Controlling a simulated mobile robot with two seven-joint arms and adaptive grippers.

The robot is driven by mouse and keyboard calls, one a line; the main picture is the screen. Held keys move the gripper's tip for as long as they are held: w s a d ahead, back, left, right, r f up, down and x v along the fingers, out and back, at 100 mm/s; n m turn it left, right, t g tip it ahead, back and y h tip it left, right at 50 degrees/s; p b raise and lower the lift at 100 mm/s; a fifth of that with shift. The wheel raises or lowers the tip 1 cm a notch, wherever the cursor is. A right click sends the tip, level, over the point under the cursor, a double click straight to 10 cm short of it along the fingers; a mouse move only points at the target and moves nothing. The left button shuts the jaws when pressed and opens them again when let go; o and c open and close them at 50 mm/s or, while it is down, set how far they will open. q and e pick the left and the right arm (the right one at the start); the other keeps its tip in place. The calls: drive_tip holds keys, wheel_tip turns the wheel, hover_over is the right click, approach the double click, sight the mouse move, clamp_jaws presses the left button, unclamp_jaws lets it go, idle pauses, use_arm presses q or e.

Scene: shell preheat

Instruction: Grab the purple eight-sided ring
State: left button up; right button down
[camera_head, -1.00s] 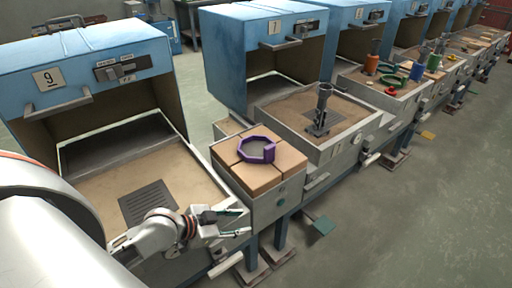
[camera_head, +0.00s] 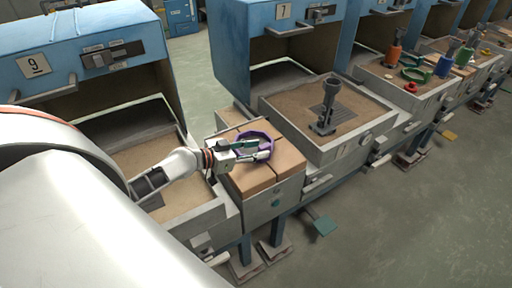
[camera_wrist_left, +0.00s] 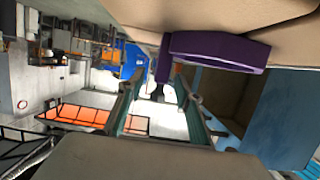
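The purple eight-sided ring (camera_head: 268,141) lies on the wooden blocks (camera_head: 289,164) between two furnace stations in the head view. My left gripper (camera_head: 262,150) reaches in from the left, low over the blocks, with its fingers overlapping the ring and hiding part of it. In the left wrist view the ring (camera_wrist_left: 215,47) shows large at top centre. The two fingers (camera_wrist_left: 160,88) are apart there, with one side of the ring in line with the gap between the tips. I cannot tell whether they touch it. My right gripper is not in view.
A dark stand (camera_head: 325,105) rises from the sandy tray right of the blocks. The blue furnace numbered 9 (camera_head: 75,60) stands left and the one numbered 7 (camera_head: 283,50) behind. More stations with coloured rings line the right. Open floor lies at lower right.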

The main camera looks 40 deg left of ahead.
use_arm(q)
drive_tip(key=shift+x, duration=1.85)
drive_tip(key=shift+a, duration=0.1)
clamp_jaws()
drive_tip(key=shift+w+r, duration=0.1)
drive_tip(key=shift+r, duration=0.1)
